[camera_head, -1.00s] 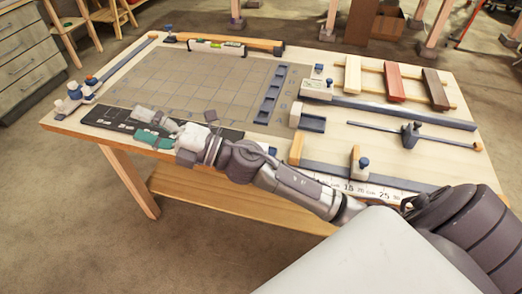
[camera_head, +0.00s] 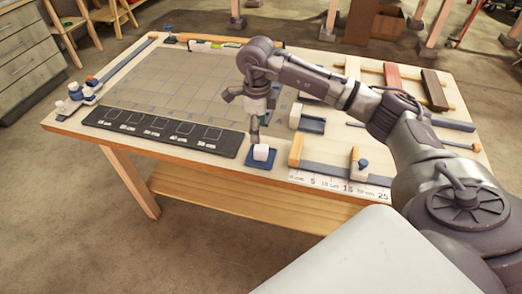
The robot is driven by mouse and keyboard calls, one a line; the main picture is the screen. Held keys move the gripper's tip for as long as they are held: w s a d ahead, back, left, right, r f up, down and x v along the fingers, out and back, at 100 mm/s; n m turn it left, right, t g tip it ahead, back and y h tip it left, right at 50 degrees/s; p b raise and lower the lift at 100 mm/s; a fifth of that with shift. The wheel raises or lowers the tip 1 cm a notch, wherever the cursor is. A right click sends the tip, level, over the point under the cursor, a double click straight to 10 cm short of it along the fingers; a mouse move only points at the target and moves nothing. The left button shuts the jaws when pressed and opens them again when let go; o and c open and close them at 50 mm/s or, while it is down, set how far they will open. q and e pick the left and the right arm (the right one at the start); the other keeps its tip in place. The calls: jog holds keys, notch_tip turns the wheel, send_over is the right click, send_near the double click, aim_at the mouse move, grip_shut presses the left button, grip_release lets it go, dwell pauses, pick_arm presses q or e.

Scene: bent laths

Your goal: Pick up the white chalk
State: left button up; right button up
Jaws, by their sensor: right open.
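A short white piece (camera_head: 261,153), which looks like the white chalk, sits on a small blue holder (camera_head: 262,162) near the table's front edge, just right of the dark labelled strip. My right gripper (camera_head: 253,128) is open and empty, pointing down just above the white piece. One finger reaches down close to the top of the white piece; I cannot tell whether it touches. My right arm comes in from the right and hides part of the table behind it. My left gripper is not in view.
The dark strip (camera_head: 160,132) with several marked squares lies left of the holder. A wooden block (camera_head: 296,150) and a ruler (camera_head: 340,185) lie to its right. Clamps and bars fill the right side. The grey gridded mat (camera_head: 150,85) is mostly clear.

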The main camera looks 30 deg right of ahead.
aim_at(261, 147)
notch_tip(261, 147, down, 4)
jog(key=shift+f+p, duration=0.1)
jog(key=shift+p, duration=0.2)
jog(key=f+p, duration=0.1)
jog(key=f, duration=0.3)
jog(key=shift+s+d+p, duration=0.2)
jog(key=shift+d+p, duration=0.2)
jog(key=shift+f, duration=0.5)
grip_shut()
jog(key=shift+r, duration=0.1)
